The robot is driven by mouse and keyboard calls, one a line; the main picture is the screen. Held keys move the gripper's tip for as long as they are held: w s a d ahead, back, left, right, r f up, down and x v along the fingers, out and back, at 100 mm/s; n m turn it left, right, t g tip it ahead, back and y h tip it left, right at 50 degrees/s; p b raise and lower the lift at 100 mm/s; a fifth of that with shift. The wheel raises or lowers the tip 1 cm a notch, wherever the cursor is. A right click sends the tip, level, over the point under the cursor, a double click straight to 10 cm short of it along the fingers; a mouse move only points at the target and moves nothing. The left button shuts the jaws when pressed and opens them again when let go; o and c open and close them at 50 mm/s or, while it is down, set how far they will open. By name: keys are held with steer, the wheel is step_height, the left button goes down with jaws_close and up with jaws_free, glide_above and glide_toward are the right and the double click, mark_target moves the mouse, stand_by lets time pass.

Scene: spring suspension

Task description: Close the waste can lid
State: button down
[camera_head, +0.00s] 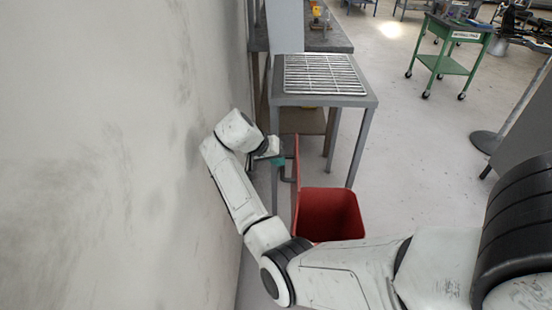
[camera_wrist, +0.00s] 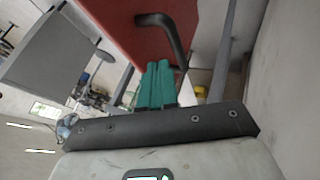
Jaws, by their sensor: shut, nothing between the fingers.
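The red waste can (camera_head: 332,216) stands on the floor beside the metal table, with its mouth open and its inside showing. Its lid (camera_head: 296,172) stands upright along the can's left side, seen nearly edge-on. In the wrist view the lid's red face (camera_wrist: 125,28) fills the upper middle, with a dark curved handle (camera_wrist: 172,35) on it. My gripper (camera_head: 277,159) is on the lid's left side, by the wall. Its teal fingers (camera_wrist: 158,84) are together and empty, just below the handle in the wrist view. I cannot tell whether they touch the lid or handle.
A wall (camera_head: 120,150) runs close along my arm's left. A metal table (camera_head: 325,100) with a wire rack (camera_head: 322,74) stands behind the can. A green cart (camera_head: 445,62) is at the far right. The floor (camera_head: 420,165) right of the can is clear.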

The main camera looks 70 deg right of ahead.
steer(key=x, duration=0.6)
steer(key=shift+d+f, duration=0.2)
steer(key=shift+f, duration=0.05)
steer(key=shift+s, duration=0.1)
